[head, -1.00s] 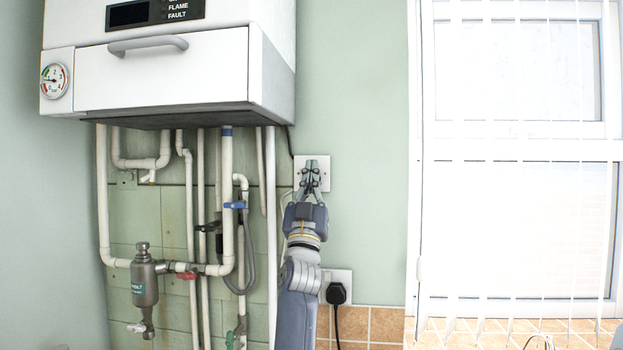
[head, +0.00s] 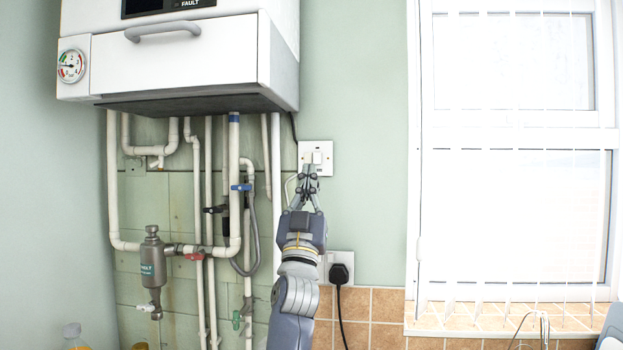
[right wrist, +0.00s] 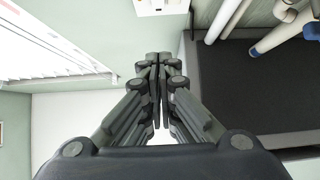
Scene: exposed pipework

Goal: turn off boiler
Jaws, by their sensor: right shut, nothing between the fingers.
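The white boiler (head: 190,50) hangs on the wall at the upper left, with a round gauge on its front. A white wall switch (head: 316,157) with a rocker is on the green wall just right of the boiler's lower corner. It also shows at the top of the right wrist view (right wrist: 160,5). My right gripper (head: 308,172) is shut and empty, its fingertips at the lower part of the switch plate in the head view. In the right wrist view the closed fingertips (right wrist: 159,60) appear apart from the plate. My left gripper is not in view.
White pipes (head: 230,190) with blue, red and green valve handles run below the boiler. A grey filter (head: 152,265) hangs among them. A socket with a black plug (head: 339,273) is below the switch, beside my right arm. A window (head: 515,150) is at the right.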

